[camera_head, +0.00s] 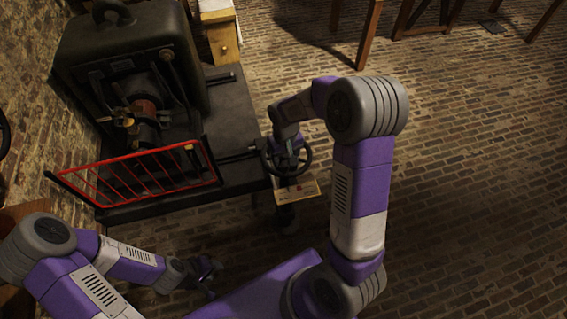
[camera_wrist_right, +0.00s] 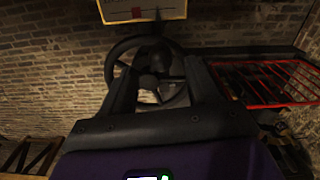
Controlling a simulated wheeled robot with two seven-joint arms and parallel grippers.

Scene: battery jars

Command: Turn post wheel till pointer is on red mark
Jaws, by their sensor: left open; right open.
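The dark post wheel (camera_head: 307,163) is a spoked handwheel on a post beside the machine. In the right wrist view the wheel (camera_wrist_right: 114,62) shows with its hub and spokes. A pale plate with a yellow edge (camera_head: 305,189) sits beside the wheel. In the right wrist view the plate (camera_wrist_right: 120,9) bears a small red mark (camera_wrist_right: 137,12); a thin dark piece near it may be the pointer. My right gripper (camera_head: 287,150) is at the wheel, its open fingers (camera_wrist_right: 160,70) either side of the hub area; contact is unclear. My left gripper (camera_head: 210,275) is open and empty, low at left.
A large dark machine (camera_head: 130,50) stands on a dark base (camera_head: 232,120) at upper left. A red barred guard (camera_head: 140,177) runs along its near side. A wooden cabinet (camera_head: 225,40) and wooden legs (camera_head: 370,35) are behind. The brick floor at right is clear.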

